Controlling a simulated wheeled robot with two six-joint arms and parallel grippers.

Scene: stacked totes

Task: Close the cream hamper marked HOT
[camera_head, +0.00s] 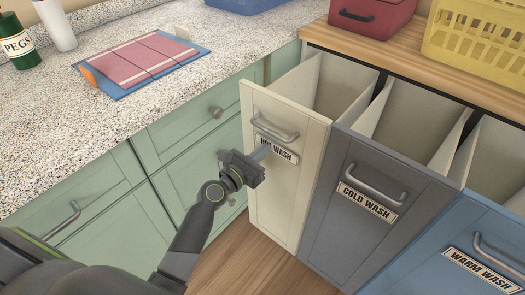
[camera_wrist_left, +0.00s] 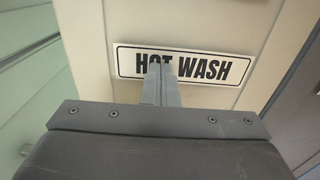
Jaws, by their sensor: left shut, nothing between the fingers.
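The cream hamper (camera_head: 262,205) stands out from the cabinet front, with its open inside showing behind the front panel. The panel has a metal handle (camera_head: 275,132) and a label (camera_head: 284,153) reading HOT WASH. My left gripper (camera_head: 263,152) is shut and empty, with its fingertips at the label, below the handle. In the left wrist view the fingertips (camera_wrist_left: 161,70) overlap the lower middle of the label and hide part of "HOT". I cannot tell whether they touch the panel. My right gripper is not in view.
A grey COLD WASH hamper (camera_head: 348,238) and a blue WARM WASH hamper (camera_head: 410,250) also stand open to the right. Green drawers (camera_head: 185,135) lie to the left under a speckled counter (camera_head: 190,35). A red box (camera_head: 370,18) and yellow basket (camera_head: 475,38) sit on the wooden top.

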